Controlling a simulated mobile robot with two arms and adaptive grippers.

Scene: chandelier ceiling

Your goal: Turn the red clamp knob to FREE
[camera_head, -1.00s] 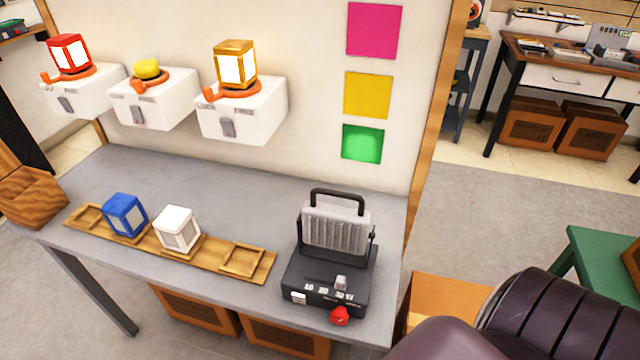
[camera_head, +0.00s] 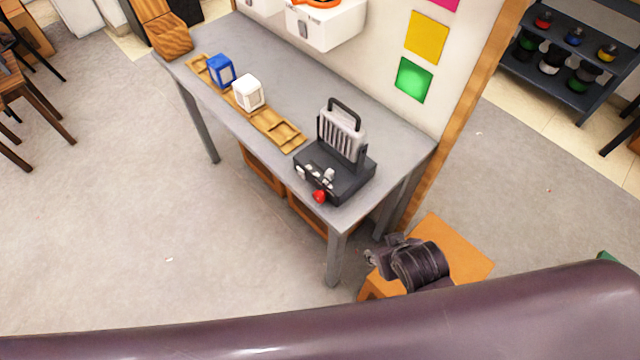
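The red clamp knob (camera_head: 320,196) sits low on the front of a black device (camera_head: 335,172) near the right end of the grey table. Its setting and any FREE mark are too small to read. The device has a light slider on its front and a grey ribbed plate (camera_head: 342,135) with a black handle standing on top. My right gripper (camera_head: 374,258) hangs right of and below the knob in the picture, well apart from it, in front of an orange-brown box. Its fingers are small and dark, so I cannot tell their opening. My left gripper is not in view.
The grey table (camera_head: 370,105) carries a wooden tray (camera_head: 268,122) with a blue lantern (camera_head: 221,71) and a white lantern (camera_head: 248,93). The orange-brown box (camera_head: 465,258) stands on the floor beside the table's right end. Floor at left is open. My arm crosses the bottom.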

